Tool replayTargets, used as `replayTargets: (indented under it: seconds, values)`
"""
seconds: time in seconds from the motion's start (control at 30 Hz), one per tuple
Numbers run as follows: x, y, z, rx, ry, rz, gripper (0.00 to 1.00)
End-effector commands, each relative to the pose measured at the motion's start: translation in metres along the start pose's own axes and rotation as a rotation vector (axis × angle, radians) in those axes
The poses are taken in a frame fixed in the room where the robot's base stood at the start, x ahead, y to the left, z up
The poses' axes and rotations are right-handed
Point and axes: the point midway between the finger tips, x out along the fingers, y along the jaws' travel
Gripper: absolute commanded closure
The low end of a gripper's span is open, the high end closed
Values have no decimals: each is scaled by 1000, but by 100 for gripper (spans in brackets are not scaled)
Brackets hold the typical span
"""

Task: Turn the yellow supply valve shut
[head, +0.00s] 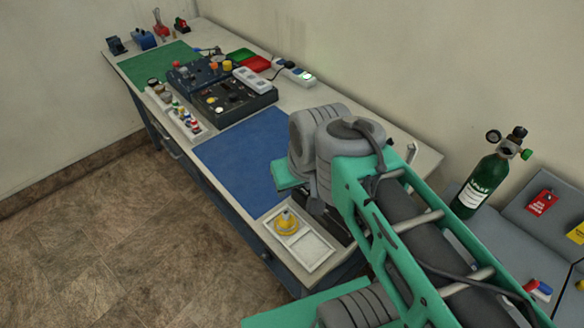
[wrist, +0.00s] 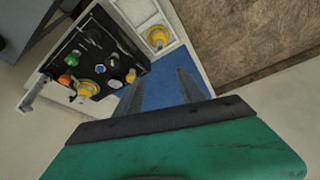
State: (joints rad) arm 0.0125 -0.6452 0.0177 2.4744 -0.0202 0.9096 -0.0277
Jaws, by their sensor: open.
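A black panel (wrist: 107,57) with several coloured knobs shows at the upper left of the wrist view. A yellow round knob (wrist: 87,88) sits near its lower edge, and a smaller yellow part (wrist: 130,76) is at its right. I cannot tell for sure which is the supply valve, nor how far it is turned. My gripper (wrist: 159,80) is open and empty, its two fingers apart over the blue mat (wrist: 160,90), to the right of the panel and not touching the knobs. In the head view my arm covers most of this panel.
A pale tray holds a yellow round part (head: 286,223) at the bench's front edge. Another dark control box (head: 232,98) and a row of small coloured parts (head: 187,120) stand farther along. A green cylinder (head: 484,183) stands at right. The blue mat (head: 240,160) is largely clear.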

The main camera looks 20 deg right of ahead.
Motion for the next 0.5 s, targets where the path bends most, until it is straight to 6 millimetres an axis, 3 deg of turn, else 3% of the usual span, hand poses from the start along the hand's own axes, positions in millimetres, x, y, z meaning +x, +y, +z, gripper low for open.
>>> replayTargets:
  seconds: [0.13, 0.27, 0.4, 0.5]
  values:
    - [6, 3, -28, -206, -70, -58, 48]
    - [24, 17, -65, -538, -135, -183, 48]
    - [54, 53, -92, -910, -145, -351, 48]
    - [79, 86, -98, -1157, -111, -470, 48]
